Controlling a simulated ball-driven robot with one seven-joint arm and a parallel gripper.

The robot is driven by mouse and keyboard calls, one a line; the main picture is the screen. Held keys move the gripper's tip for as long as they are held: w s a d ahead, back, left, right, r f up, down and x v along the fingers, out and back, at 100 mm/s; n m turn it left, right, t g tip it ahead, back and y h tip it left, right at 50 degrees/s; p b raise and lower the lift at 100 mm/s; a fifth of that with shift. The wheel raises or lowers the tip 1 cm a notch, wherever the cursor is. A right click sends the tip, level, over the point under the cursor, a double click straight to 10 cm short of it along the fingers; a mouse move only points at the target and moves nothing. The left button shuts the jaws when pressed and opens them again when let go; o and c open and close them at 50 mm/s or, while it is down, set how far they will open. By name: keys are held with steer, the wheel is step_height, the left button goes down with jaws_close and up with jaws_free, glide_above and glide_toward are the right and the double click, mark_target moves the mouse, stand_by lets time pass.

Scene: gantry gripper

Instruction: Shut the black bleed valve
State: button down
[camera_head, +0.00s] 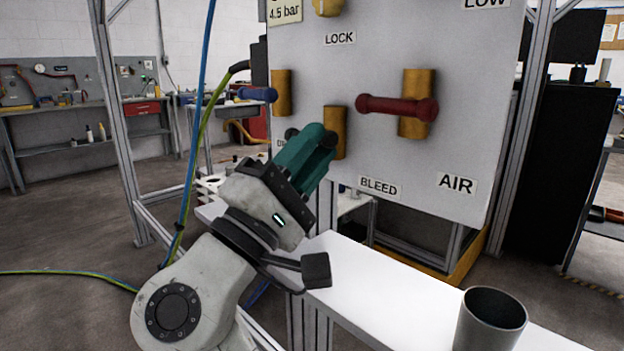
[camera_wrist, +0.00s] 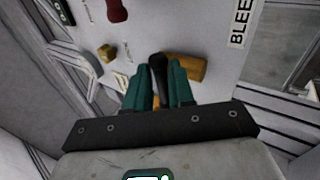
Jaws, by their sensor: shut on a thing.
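The black bleed valve has a brass body (camera_head: 334,125) standing upright on the grey panel, above the BLEED label (camera_head: 379,187). Its black handle (camera_wrist: 158,68) shows in the wrist view between my teal fingers, lying across the brass body (camera_wrist: 190,67). In the head view a dark rounded end (camera_head: 291,133) shows left of the fingers; the rest of the handle is hidden behind them. My gripper (camera_head: 318,140) is shut on the handle; its fingers flank it in the wrist view (camera_wrist: 161,75).
A red-handled valve (camera_head: 397,107) is to the right, its handle across its brass body. A blue handle (camera_head: 257,94) is at upper left. Below the panel, a white shelf (camera_head: 385,285) carries a grey cup (camera_head: 490,318). Hoses (camera_head: 190,160) hang left of my arm.

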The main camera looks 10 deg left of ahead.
steer(key=shift+f+m+g+h+b, duration=0.2)
steer(key=shift+m+g+h+b, duration=0.45)
steer(key=shift+m, duration=0.55)
steer(key=c, duration=1.1)
jaws_free()
steer(key=shift+a+t, duration=0.1)
steer(key=shift+t, duration=0.15)
steer(key=p+v, duration=0.1)
steer(key=v, duration=0.9)
steer(key=shift+s+a, duration=0.2)
steer(key=shift+s, duration=0.05)
steer(key=shift+f, duration=0.15)
